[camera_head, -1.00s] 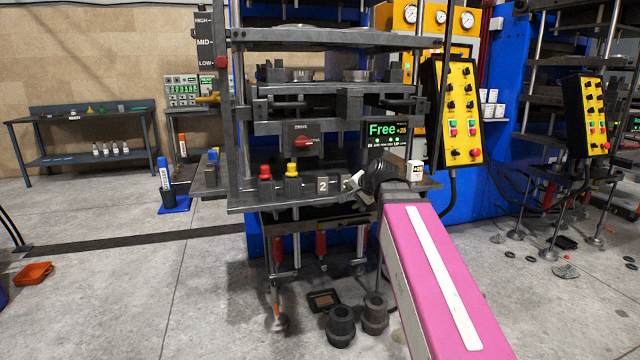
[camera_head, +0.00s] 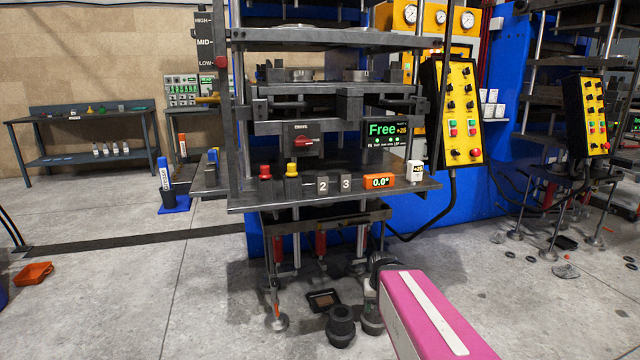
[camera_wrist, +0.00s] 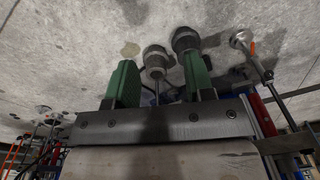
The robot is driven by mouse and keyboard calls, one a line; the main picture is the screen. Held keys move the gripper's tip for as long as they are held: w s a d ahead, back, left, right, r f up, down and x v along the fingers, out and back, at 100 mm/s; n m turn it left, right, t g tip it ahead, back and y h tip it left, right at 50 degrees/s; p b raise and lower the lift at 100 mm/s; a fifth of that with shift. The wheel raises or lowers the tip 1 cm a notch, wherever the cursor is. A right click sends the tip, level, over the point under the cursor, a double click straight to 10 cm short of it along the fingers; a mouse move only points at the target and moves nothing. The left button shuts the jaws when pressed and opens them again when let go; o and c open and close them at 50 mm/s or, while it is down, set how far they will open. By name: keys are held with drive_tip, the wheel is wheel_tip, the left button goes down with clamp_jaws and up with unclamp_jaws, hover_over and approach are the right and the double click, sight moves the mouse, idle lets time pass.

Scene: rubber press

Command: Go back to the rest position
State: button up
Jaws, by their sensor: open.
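My gripper (camera_wrist: 160,78) shows in the wrist view as two green fingers set well apart, with nothing between them. It points at the concrete floor, where dark round feet (camera_wrist: 156,62) show beyond the fingertips. In the head view my pink and white arm reaches in from the bottom right, low in front of the press (camera_head: 310,193). Its far end is beside the press's lower legs, below the shelf edge; the fingers cannot be made out there.
Black feet (camera_head: 341,326) and a small tray (camera_head: 323,300) are on the floor.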

drive_tip(key=shift+s+d+f+n+g, duration=0.15)
drive_tip(key=shift+s+d+f, duration=0.05)
drive_tip(key=shift+s+f, duration=0.3)
drive_tip(key=shift+s+d+f+n+g, duration=0.15)
drive_tip(key=shift+s+f, duration=0.25)
drive_tip(key=shift+f, duration=0.1)
